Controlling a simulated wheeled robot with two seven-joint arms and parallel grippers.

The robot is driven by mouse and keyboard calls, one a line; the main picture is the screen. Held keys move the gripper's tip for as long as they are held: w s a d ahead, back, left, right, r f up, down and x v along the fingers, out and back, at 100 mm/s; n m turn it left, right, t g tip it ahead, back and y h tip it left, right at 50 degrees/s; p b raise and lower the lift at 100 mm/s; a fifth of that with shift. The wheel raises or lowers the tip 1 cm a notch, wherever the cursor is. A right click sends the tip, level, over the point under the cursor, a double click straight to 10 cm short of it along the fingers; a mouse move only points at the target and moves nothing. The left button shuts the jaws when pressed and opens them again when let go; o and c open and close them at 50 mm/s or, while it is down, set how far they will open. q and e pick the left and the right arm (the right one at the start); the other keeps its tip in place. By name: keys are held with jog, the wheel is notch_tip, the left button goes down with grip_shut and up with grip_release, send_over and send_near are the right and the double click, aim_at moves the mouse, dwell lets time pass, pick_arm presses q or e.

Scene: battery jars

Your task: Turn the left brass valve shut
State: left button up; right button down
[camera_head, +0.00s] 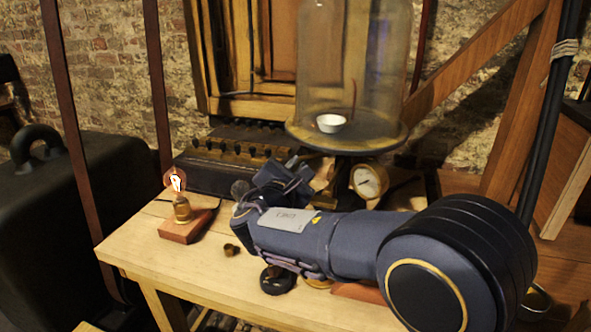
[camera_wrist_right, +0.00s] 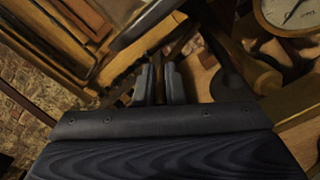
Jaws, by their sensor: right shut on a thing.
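My right gripper (camera_head: 296,172) is beside the base of the bell-jar stand, left of the round gauge (camera_head: 368,181). Its fingers also show in the right wrist view (camera_wrist_right: 159,86), close together on a thin dark piece between them. This piece seems to be the left brass valve's handle, but the view is dim and most of the valve is hidden by the gripper. The gauge also shows at the top right of the right wrist view (camera_wrist_right: 292,14). My left gripper is not in view.
A glass bell jar (camera_head: 352,62) stands on a dark plate (camera_head: 348,138) above the gripper, with a white dish (camera_head: 331,123) inside. A small lamp (camera_head: 181,205) stands on the table (camera_head: 150,255) at left. A dark box with terminals (camera_head: 215,172) is behind. The table's front left is clear.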

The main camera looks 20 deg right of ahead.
jog(key=c, duration=1.5)
grip_release()
jog(key=v, duration=0.8)
jog(key=shift+w, duration=0.1)
